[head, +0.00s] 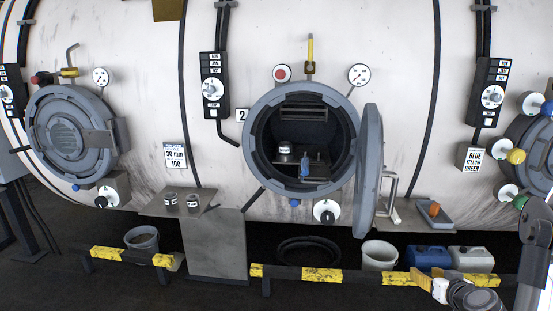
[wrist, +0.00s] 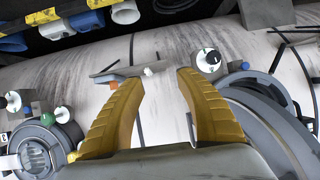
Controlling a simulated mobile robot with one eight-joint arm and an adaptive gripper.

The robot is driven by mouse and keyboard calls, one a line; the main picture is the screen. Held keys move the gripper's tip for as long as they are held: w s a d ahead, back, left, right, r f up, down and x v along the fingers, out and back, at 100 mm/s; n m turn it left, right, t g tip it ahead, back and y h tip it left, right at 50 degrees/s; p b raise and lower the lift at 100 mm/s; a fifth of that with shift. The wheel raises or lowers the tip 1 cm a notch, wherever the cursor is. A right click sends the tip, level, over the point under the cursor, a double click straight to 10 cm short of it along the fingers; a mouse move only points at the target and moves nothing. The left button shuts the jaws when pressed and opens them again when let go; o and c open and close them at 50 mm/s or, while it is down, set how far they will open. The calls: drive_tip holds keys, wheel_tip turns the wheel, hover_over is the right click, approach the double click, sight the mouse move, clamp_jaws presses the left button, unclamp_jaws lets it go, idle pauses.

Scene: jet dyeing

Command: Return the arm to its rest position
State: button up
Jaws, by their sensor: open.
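My gripper (wrist: 160,80) shows in the wrist view as two yellow fingers spread apart, with nothing between them. In the head view my arm is at the lower right, low in front of the yellow-and-black barrier, and the gripper end is partly confused with the barrier's stripes. The gripper is clear of the open round door (head: 368,170) of the middle port. Inside that port (head: 258,150) stand a metal can (head: 284,148) and a blue bottle (head: 304,166).
A barrier (head: 321,274) runs along the floor front. A side tray (head: 434,215) holds an orange piece. Two cans (head: 171,199) stand on the left shelf. Open floor shows at lower left.

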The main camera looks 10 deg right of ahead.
drive_tip(key=s+a+r+n+g+y, duration=0.1)
drive_tip(key=s+a+r+g, duration=0.3)
drive_tip(key=a, duration=0.7)
drive_tip(key=s+a+r+n+t+y, duration=0.1)
drive_tip(key=a+r+y, duration=0.1)
drive_tip(key=a+r, duration=0.7)
drive_tip(key=s+a+g, duration=0.2)
drive_tip(key=s+a, duration=1.1)
drive_tip(key=s, duration=0.3)
drive_tip(key=shift+f+h, duration=0.4)
drive_tip(key=shift+s+a, duration=0.1)
drive_tip(key=shift+s, duration=0.05)
